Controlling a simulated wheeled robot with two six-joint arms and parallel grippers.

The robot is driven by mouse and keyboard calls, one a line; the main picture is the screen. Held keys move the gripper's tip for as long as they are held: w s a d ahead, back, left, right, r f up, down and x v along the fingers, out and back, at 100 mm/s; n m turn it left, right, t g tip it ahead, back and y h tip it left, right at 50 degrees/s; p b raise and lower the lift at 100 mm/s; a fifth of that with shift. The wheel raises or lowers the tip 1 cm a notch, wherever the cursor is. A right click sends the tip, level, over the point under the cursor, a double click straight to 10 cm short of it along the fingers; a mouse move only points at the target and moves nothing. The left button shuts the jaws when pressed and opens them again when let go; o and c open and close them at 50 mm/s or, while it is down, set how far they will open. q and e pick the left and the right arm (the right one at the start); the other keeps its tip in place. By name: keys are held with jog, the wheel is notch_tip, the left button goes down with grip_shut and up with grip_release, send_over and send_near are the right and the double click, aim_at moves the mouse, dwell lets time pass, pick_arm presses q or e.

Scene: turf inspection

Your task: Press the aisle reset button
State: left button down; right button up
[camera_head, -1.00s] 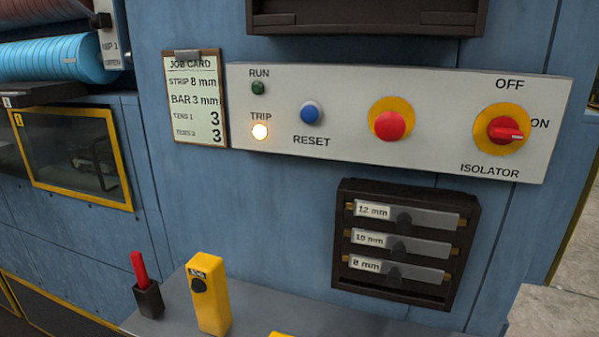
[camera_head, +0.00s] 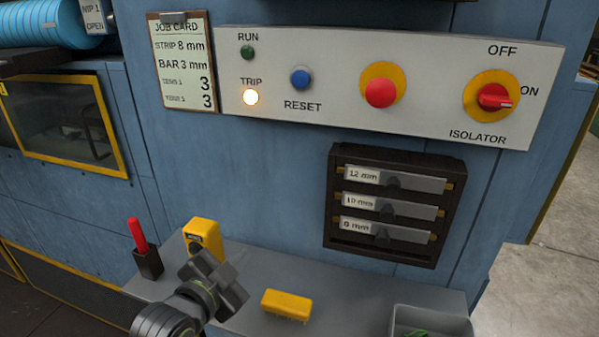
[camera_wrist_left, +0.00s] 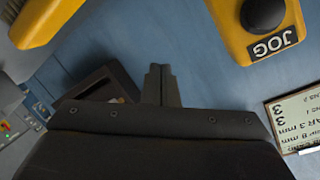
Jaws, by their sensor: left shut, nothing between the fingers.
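The blue button labelled RESET (camera_head: 300,78) sits on the pale control panel (camera_head: 340,106), right of the lit TRIP lamp (camera_head: 250,97). No label reading "aisle" is visible. My left gripper (camera_head: 222,279) is shut and empty. It is over the grey shelf, well below the panel and in front of the yellow JOG box (camera_head: 203,238), apart from the button. In the left wrist view its closed fingers (camera_wrist_left: 160,85) point toward the blue wall, with the JOG box (camera_wrist_left: 258,25) at the upper right. The RESET button cannot be made out there. My right gripper is not in view.
A red emergency button (camera_head: 380,92) and red isolator switch (camera_head: 494,97) are to the right on the panel. The dark drawer rack (camera_head: 330,215) is below. The shelf (camera_head: 350,296) holds a yellow brush (camera_head: 287,304), a red-handled tool (camera_head: 137,234) and a grey bin (camera_head: 432,324).

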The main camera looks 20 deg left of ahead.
pick_arm(q)
jog(key=w+d+r+m+t+h, duration=0.1)
jog(key=d+r+m+t+h, duration=0.15)
jog(key=r, duration=0.65)
jog(key=w+d+r+m+t+h, duration=0.2)
jog(key=r+m+t, duration=0.15)
jog(key=r, duration=0.55)
jog(key=m+t+h, duration=0.3)
jog(key=m+h, duration=0.2)
send_near(301, 79)
jog(key=s+d+r, duration=0.2)
jog(key=s+r, duration=0.3)
jog(key=s, duration=0.1)
jog(key=shift+s+a+r+m, duration=0.15)
jog(key=shift+s+r+m, duration=0.1)
jog(key=shift+r+m, duration=0.15)
jog(key=shift+w+f+b, duration=0.1)
jog(key=shift+w+b, duration=0.75)
jog(key=shift+w, duration=3.65)
